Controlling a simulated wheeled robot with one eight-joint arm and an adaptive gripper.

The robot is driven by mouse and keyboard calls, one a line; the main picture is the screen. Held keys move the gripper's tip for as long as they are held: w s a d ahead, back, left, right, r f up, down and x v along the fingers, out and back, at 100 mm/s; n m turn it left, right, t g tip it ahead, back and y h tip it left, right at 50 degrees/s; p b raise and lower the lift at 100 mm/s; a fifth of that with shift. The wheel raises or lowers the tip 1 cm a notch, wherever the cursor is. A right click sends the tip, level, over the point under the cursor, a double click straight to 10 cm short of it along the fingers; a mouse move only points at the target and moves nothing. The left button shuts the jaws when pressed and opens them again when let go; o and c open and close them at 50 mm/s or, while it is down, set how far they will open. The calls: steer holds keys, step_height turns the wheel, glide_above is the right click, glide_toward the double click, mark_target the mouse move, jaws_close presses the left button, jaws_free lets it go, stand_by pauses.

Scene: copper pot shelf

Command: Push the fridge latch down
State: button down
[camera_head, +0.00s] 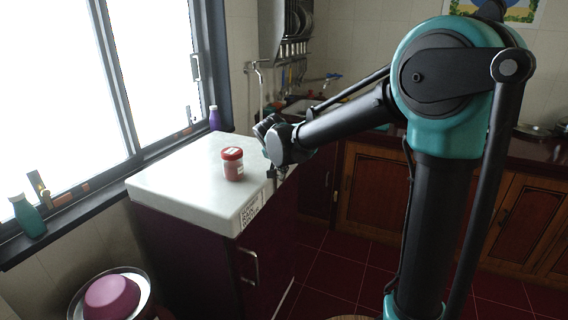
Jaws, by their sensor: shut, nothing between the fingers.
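The fridge is a dark red cabinet (195,250) with a white top, standing below the window. A silver bar handle (250,267) is on its front face; I cannot tell whether this is the latch, and no other latch can be made out. My gripper (272,172) is small and dark in this view, at the right edge of the white top, below the wrist. It is shut and empty. It is above and to the right of the handle, apart from it. Its fingertips are hard to make out.
A red-lidded jar (232,164) stands on the white top, left of my gripper. A purple bowl (112,297) is at the lower left. Bottles, one teal (27,216) and one purple (214,118), stand by the window. Red tiled floor (335,275) is clear right of the fridge.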

mark_target(283, 178)
steer(key=shift+f, duration=0.1)
steer(key=shift+f, duration=1.75)
